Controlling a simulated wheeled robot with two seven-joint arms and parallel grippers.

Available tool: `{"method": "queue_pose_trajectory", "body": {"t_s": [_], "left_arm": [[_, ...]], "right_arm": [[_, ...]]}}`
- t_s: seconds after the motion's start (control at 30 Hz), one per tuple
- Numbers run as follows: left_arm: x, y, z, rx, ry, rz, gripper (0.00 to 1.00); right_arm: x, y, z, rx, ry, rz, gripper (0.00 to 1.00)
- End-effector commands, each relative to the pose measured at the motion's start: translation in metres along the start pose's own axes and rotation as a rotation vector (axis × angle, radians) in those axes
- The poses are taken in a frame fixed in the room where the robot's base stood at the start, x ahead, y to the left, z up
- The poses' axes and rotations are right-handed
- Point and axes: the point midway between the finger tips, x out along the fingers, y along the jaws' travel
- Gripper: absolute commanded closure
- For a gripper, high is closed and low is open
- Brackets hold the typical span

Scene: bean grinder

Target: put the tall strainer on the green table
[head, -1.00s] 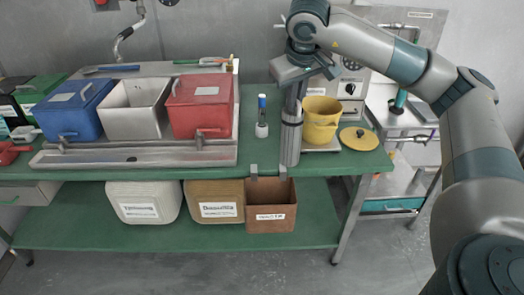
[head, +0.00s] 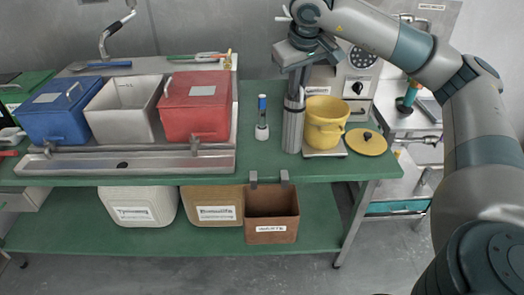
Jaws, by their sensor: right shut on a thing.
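The tall strainer (head: 293,128) is a slim, upright metal cylinder near the right part of the green table (head: 255,166). My right gripper (head: 294,84) comes down from above and is shut on the top of the strainer. The strainer's lower end shows against the green tabletop, just left of the yellow pot. I cannot tell whether it touches the table. The fingertips are partly hidden by the gripper body. My left gripper is not in view.
A yellow pot (head: 325,124) and a yellow lid (head: 366,142) stand close on the right. A small blue-capped bottle (head: 262,118) is on the left. A red bin (head: 195,104) sits in the metal tray (head: 130,166). A brown box (head: 271,217) is below the front edge.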

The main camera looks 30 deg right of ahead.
Motion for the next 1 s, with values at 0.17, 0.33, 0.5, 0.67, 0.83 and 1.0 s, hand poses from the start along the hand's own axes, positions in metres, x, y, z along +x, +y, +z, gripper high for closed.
{"method": "queue_pose_trajectory", "body": {"t_s": [0.17, 0.33, 0.5, 0.67, 0.83, 1.0], "left_arm": [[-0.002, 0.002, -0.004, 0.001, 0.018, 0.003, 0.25], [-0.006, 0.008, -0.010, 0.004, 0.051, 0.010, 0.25], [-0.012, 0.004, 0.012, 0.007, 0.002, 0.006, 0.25], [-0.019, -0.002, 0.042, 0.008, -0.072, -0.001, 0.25], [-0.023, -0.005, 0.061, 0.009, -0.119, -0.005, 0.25], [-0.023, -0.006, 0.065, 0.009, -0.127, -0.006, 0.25]], "right_arm": [[0.007, -0.006, -0.008, 0.000, 0.000, -0.001, 1.00], [0.028, -0.019, -0.025, 0.000, -0.003, -0.001, 1.00], [0.054, -0.036, -0.046, -0.002, -0.003, 0.000, 1.00], [0.077, -0.051, -0.064, -0.001, -0.002, 0.000, 1.00], [0.091, -0.059, -0.075, 0.000, 0.000, -0.001, 1.00], [0.095, -0.060, -0.076, 0.000, 0.001, 0.000, 1.00]]}}
